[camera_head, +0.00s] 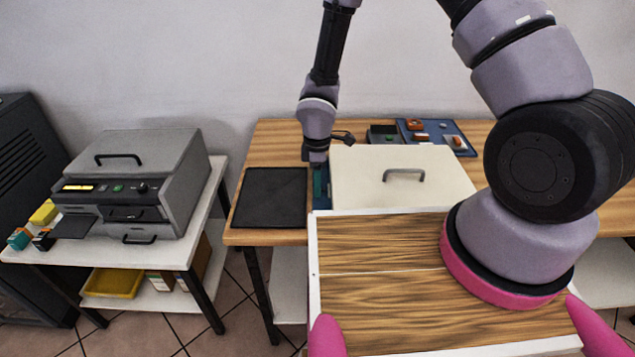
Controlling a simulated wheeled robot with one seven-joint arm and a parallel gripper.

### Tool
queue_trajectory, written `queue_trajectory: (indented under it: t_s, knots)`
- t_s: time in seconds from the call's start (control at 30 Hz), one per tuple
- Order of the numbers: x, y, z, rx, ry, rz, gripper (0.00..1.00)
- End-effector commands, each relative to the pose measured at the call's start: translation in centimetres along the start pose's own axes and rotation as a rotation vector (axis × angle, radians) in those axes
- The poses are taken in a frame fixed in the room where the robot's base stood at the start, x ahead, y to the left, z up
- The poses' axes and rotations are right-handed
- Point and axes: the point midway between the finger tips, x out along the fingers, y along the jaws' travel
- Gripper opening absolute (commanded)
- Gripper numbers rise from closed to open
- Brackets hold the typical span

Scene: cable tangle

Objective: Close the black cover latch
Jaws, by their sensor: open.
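A flat black panel (272,197), perhaps the black cover, lies on the left part of the wooden table. A narrow dark teal part (321,187) is just right of it, partly hidden by my gripper. I cannot make out a latch or tell whether one is open. My gripper (315,158) points down above the table, near the panel's back right corner, at the left edge of a white lid (400,178) with a grey handle. Its jaws are small here and partly hidden. I see nothing held, and contact cannot be told.
A blue mat (438,128) with small orange parts and a dark box (384,134) are at the back of the wooden table (270,144). A dark cable (343,137) lies behind my gripper. A grey machine (140,182) stands on a white side table at left.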

Motion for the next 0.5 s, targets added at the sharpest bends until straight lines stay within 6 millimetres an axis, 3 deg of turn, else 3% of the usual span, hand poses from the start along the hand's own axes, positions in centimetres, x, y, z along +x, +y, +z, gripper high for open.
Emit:
queue_trajectory:
  t_s: [0.17,0.3,0.5]
  knots:
    - [-0.02,0.02,0.01,0.000,0.000,0.000,0.50]
    - [-0.03,0.03,0.02,0.001,0.000,0.000,0.00]
    - [-0.04,0.03,0.02,0.001,0.000,0.000,0.00]
